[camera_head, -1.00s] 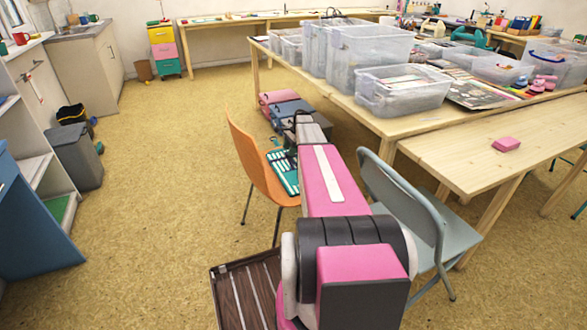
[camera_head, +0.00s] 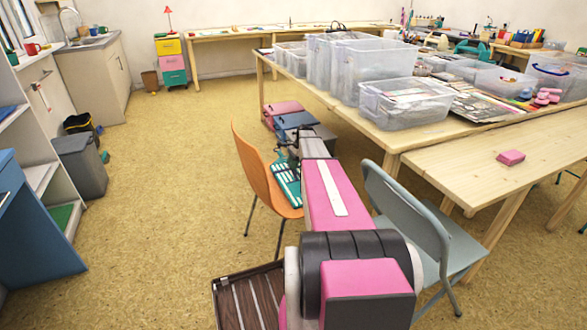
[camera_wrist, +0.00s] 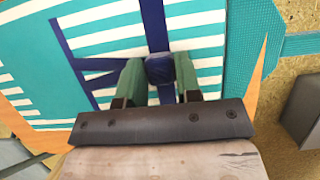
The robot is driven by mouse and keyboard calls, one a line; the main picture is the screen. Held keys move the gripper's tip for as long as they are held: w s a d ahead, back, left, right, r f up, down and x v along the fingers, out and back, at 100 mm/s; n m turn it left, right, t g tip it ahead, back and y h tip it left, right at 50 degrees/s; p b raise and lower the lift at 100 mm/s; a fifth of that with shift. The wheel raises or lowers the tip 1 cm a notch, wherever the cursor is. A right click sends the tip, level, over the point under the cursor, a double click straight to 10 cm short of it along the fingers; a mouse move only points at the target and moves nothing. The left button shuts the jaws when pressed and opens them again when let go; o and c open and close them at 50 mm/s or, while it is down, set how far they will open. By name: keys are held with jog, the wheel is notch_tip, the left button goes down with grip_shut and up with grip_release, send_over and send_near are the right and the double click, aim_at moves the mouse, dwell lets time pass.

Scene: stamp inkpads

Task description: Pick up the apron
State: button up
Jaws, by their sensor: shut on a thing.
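The apron (camera_head: 287,186) is teal and white striped with dark blue straps. It lies on the orange chair (camera_head: 262,178) in the head view. In the wrist view its striped cloth (camera_wrist: 100,40) fills most of the picture, and a teal strap (camera_wrist: 300,43) runs off to the right. My gripper (camera_wrist: 160,72) is shut on a bunched dark blue part of the apron, between its two green fingers. In the head view my arm reaches over the chair and mostly hides the fingers.
A grey-blue folding chair (camera_head: 405,205) stands close to the right of my arm. A wooden table (camera_head: 425,128) with clear bins is beyond it. Coloured cases (camera_head: 290,120) sit on the floor under the table. Open floor (camera_head: 170,200) lies to the left.

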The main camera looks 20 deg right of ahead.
jog(key=shift+r, duration=0.6)
notch_tip(320, 180, up, 2)
jog(key=shift+r, duration=0.2)
jog(key=s+a+r, duration=0.3)
jog(key=s+r, duration=0.4)
jog(key=s, duration=0.4)
jog(key=shift+a, duration=0.2)
jog(key=shift+s, duration=0.15)
